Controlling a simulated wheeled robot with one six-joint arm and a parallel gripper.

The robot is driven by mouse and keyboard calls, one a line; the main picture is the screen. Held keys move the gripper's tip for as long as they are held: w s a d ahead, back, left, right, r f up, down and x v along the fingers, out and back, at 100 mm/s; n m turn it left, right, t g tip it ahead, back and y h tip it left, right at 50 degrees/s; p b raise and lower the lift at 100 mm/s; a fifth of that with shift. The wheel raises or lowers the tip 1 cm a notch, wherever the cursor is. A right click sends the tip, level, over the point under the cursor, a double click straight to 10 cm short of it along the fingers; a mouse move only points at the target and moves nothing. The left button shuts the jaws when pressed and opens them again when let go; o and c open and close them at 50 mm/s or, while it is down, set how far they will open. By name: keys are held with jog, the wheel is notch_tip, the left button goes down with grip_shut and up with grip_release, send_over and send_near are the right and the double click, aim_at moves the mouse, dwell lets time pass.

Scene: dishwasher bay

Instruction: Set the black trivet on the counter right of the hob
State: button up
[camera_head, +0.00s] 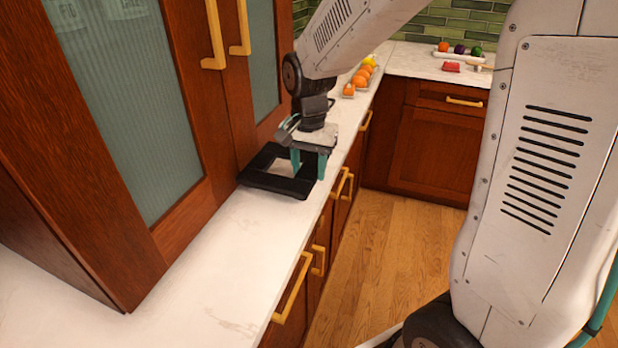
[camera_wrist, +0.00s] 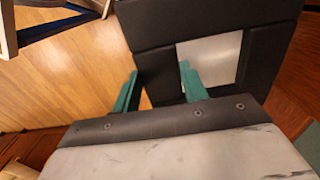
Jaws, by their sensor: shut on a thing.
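The black trivet (camera_head: 268,184) is a square frame with an open middle. It lies flat at the counter beside the wooden cabinet; whether it rests on the surface or sits slightly above it is hard to tell. My gripper (camera_head: 308,168) points down with its teal fingers shut on the trivet's side bar nearest the counter's front edge. In the wrist view, the trivet (camera_wrist: 190,22) fills the upper right, with pale surface through its opening. There the gripper (camera_wrist: 158,72) has one finger at the opening and one outside the bar. The hob is not in view.
The white counter (camera_head: 235,255) is bare in the foreground. A wooden cabinet with glass doors (camera_head: 130,100) stands close on the left. Orange and yellow items (camera_head: 362,75) lie on a tray farther along. Another tray with produce (camera_head: 459,52) and a red item (camera_head: 449,66) are at the back.

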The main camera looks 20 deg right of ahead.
jog(key=shift+f, duration=1.7)
jog(key=shift+f, duration=0.1)
jog(key=o, duration=1.3)
